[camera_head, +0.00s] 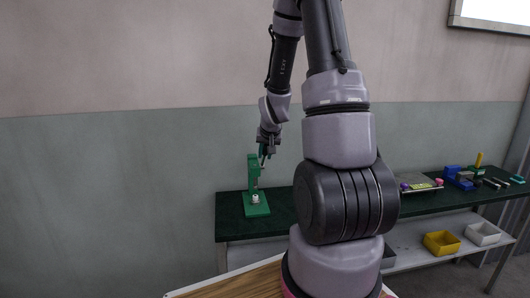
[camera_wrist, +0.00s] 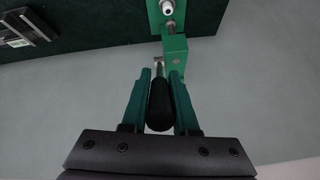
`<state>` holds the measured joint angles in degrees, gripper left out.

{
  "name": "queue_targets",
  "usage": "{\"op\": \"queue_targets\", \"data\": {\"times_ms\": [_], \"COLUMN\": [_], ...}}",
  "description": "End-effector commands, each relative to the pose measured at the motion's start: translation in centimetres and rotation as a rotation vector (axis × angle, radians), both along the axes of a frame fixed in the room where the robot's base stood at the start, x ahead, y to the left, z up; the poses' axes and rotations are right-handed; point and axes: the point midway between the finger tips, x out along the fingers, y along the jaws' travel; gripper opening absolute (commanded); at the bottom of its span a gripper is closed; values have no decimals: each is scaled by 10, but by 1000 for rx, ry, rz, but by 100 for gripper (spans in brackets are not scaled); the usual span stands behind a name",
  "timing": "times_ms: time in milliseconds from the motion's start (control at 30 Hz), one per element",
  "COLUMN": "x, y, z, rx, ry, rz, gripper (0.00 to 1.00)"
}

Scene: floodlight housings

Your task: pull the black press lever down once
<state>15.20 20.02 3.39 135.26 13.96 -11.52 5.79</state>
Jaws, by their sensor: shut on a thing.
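The green press (camera_head: 254,187) stands on the left end of the dark green bench top in the head view. In the wrist view its green frame (camera_wrist: 176,50) shows at the top centre. The black press lever (camera_wrist: 160,105) lies between the two green fingers of my gripper (camera_wrist: 160,90), its rounded end toward the wrist. My gripper is shut on the lever handle. In the head view my gripper (camera_head: 266,151) is at the upper right of the press, and the lever is too small to make out clearly there.
The bench top (camera_head: 285,206) is bare just right of the press. Farther right are a tray with small parts (camera_head: 420,186) and a blue fixture (camera_head: 460,177). A yellow bin (camera_head: 441,242) and a white bin (camera_head: 483,233) sit on the lower shelf. My arm hides the bench's middle.

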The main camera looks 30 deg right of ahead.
Motion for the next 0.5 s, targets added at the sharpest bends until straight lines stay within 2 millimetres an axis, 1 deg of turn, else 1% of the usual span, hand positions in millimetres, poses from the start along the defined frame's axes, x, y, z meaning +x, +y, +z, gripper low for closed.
{"op": "queue_targets", "data": {"times_ms": [33, 133, 500], "x": [-7, -10, -12], "y": [1, 2, 3], "z": [-5, -9, -10], "rx": [-3, -15, -21], "ry": [-13, -49, -74], "rz": [-2, -3, -3], "gripper": [0, 0, 0]}}
